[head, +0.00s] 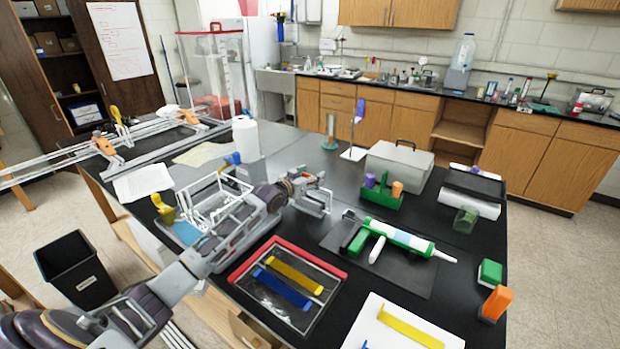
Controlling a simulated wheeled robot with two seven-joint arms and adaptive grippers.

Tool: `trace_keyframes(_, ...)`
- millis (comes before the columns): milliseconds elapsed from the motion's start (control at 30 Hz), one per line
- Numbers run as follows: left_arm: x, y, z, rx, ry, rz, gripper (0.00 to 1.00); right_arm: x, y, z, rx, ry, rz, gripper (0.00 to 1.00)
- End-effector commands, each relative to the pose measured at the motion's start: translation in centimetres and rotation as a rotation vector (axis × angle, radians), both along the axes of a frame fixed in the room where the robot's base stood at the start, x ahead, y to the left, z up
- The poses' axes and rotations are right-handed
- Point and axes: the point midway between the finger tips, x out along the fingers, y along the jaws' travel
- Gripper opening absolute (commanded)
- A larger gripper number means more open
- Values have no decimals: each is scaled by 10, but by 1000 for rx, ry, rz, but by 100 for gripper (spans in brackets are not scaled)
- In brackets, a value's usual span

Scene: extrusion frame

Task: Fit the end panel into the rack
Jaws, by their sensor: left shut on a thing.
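A white open-frame rack (197,212) stands at the left-middle of the black table, partly hidden by my left arm. My left arm comes in from the lower left, passes in front of the rack and ends right of it. My left gripper (311,187) is shut on a small pale frame-like piece, which looks like the end panel (318,203). The panel is held apart from the rack, over the table's middle. The fingers hide part of it, and I cannot tell whether it touches the table. My right gripper is not in view.
A red-edged tray (334,268) with yellow and blue strips lies in front. A dark mat (417,275) carries a green-and-white tube (398,238). A green caddy (378,198) and grey case (399,165) stand right. A white roll (246,138) and a white tray (143,182) are behind and left.

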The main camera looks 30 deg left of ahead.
Motion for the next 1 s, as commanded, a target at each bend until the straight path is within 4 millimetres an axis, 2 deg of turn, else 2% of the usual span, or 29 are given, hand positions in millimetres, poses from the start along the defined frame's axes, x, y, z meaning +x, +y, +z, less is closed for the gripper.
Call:
trace_keyframes(500, 0, 0, -6, 0, -1, 0, 18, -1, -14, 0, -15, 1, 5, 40)
trace_keyframes(533, 0, 0, -7, 0, 1, 0, 65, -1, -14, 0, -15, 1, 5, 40)
trace_keyframes(600, 0, 0, -6, 0, 1, 0, 74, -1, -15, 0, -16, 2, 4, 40)
trace_keyframes(700, 0, 0, -6, 0, 0, 0, 83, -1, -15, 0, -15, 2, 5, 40)
trace_keyframes(1000, 0, 0, -6, 0, 0, 0, 83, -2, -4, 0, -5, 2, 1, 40)
